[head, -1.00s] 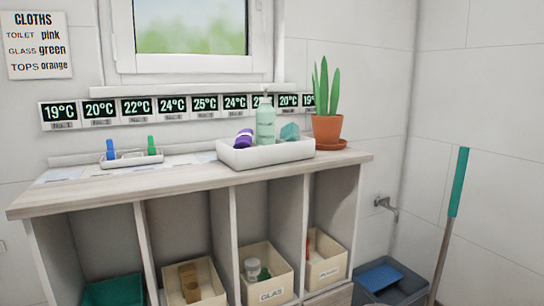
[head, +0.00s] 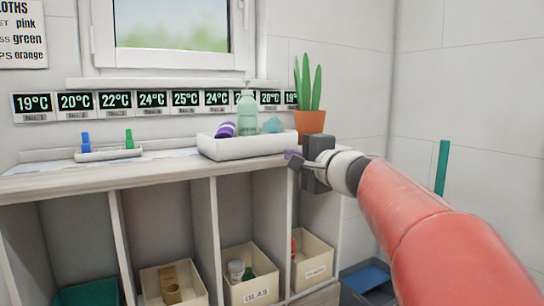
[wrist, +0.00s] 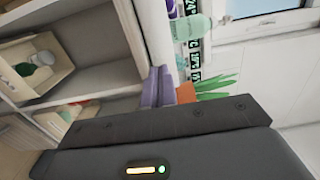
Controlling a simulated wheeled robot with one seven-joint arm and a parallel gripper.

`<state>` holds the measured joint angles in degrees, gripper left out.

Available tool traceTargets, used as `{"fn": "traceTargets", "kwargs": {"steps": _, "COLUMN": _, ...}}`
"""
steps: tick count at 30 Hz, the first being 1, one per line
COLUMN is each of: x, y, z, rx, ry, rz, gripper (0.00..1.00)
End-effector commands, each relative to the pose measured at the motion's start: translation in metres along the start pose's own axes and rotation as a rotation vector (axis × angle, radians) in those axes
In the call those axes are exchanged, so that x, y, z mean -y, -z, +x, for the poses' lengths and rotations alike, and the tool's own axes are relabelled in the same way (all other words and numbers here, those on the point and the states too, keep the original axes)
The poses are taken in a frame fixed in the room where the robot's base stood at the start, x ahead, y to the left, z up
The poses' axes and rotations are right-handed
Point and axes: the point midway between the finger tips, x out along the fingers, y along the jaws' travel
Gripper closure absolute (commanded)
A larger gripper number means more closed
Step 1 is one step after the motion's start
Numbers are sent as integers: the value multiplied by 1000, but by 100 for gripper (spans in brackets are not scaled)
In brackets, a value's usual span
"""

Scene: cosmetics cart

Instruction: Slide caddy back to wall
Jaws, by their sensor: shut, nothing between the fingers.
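The caddy is a white shallow tray (head: 245,147) on the countertop, below the temperature cards. It holds a mint-green bottle (head: 247,117), a purple item (head: 225,130) and a teal cloth-like item (head: 273,125). My gripper (head: 291,155) is at the caddy's right front corner, its lilac fingertips together and empty. Whether they touch the caddy I cannot tell. The shut fingers also show in the wrist view (wrist: 158,88), with the bottle (wrist: 190,28) beyond them. My gripper hides part of the counter's right end and the plant's saucer.
A potted plant (head: 310,121) stands just right of the caddy, close behind my gripper. A small white tray with blue and green clips (head: 108,153) lies at the left. Open cubbies with bins (head: 250,290) are below. The counter between the trays is mostly clear.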

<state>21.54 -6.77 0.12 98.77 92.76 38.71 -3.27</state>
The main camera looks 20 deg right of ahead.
Motion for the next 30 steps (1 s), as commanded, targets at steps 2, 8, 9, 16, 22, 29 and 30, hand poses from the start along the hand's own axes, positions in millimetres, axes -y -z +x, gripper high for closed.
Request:
{"fn": "traceTargets", "kwargs": {"steps": 2, "x": 0, "y": 0, "z": 15, "rx": 3, "ry": -3, "rz": 1, "gripper": 100}}
{"fn": "traceTargets", "kwargs": {"steps": 8, "x": 0, "y": -1, "z": 58, "rx": 4, "ry": -4, "rz": 1, "gripper": 100}}
{"fn": "traceTargets", "kwargs": {"steps": 9, "x": 0, "y": -1, "z": 67, "rx": 4, "ry": -3, "rz": 1, "gripper": 100}}
{"fn": "traceTargets", "kwargs": {"steps": 16, "x": 0, "y": -2, "z": 107, "rx": 4, "ry": -3, "rz": 0, "gripper": 100}}
{"fn": "traceTargets", "kwargs": {"steps": 22, "x": 0, "y": -1, "z": 124, "rx": 3, "ry": -3, "rz": -1, "gripper": 100}}
{"fn": "traceTargets", "kwargs": {"steps": 29, "x": -1, "y": -2, "z": 126, "rx": 2, "ry": -2, "rz": -2, "gripper": 100}}
{"fn": "traceTargets", "kwargs": {"steps": 30, "x": -1, "y": -2, "z": 126, "rx": 2, "ry": -2, "rz": -2, "gripper": 100}}
